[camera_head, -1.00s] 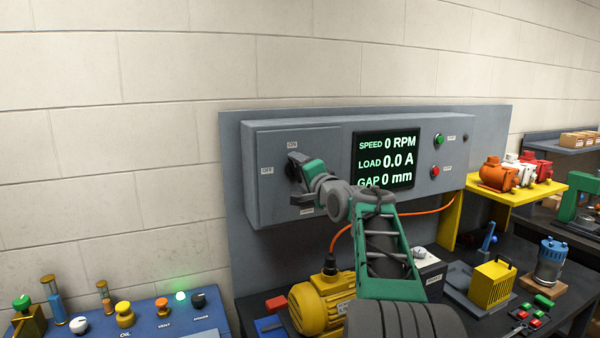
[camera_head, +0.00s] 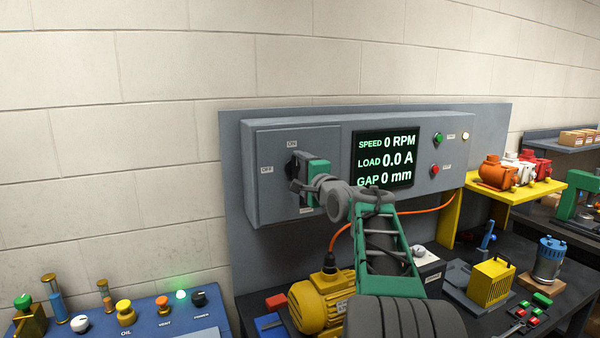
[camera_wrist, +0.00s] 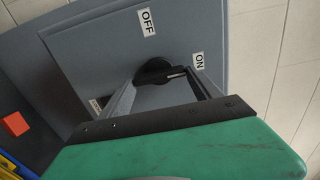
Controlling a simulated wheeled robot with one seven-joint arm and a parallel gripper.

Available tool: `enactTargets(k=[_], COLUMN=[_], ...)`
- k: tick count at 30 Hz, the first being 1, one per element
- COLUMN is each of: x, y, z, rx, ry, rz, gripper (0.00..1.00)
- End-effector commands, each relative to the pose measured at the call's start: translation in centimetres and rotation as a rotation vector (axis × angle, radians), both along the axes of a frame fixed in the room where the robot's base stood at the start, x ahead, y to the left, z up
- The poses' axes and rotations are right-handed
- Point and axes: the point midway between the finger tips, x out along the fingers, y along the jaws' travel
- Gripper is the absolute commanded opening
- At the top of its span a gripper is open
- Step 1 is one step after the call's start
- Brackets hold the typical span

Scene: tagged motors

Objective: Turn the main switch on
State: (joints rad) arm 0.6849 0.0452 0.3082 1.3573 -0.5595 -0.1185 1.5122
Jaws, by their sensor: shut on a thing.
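The main switch (camera_head: 291,166) is a black rotary handle on the grey control box, with an OFF label at its left and an ON label above. In the head view its handle stands upright, its top towards ON. In the wrist view the switch (camera_wrist: 153,68) shows a white mark on the end facing the ON label (camera_wrist: 198,60). My gripper (camera_head: 297,184) is at the switch, shut on its handle; it also shows in the wrist view (camera_wrist: 162,80). The fingers hide part of the handle.
The box's display (camera_head: 385,160) reads 0 RPM, 0.0 A and 0 mm. A pale lamp (camera_head: 465,135) at the box's upper right is lit. Green (camera_head: 438,138) and red (camera_head: 436,169) buttons sit beside the display. A yellow motor (camera_head: 318,306) stands below my arm.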

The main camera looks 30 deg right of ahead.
Motion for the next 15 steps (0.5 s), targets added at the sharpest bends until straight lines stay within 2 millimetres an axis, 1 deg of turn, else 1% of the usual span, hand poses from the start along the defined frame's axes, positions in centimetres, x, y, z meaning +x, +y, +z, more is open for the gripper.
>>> enactTargets(k=[4,5,12,15], x=[0.01,0.01,0.0,0.0], y=[0.04,0.04,0.02,0.02], z=[0.08,0.07,0.04,0.02], rx=[0.002,0.002,0.001,0.0], ry=[-0.002,-0.002,-0.001,-0.001], rz=[0.001,0.001,0.0,0.0], gripper=[0.32,0.75,0.95,0.95])
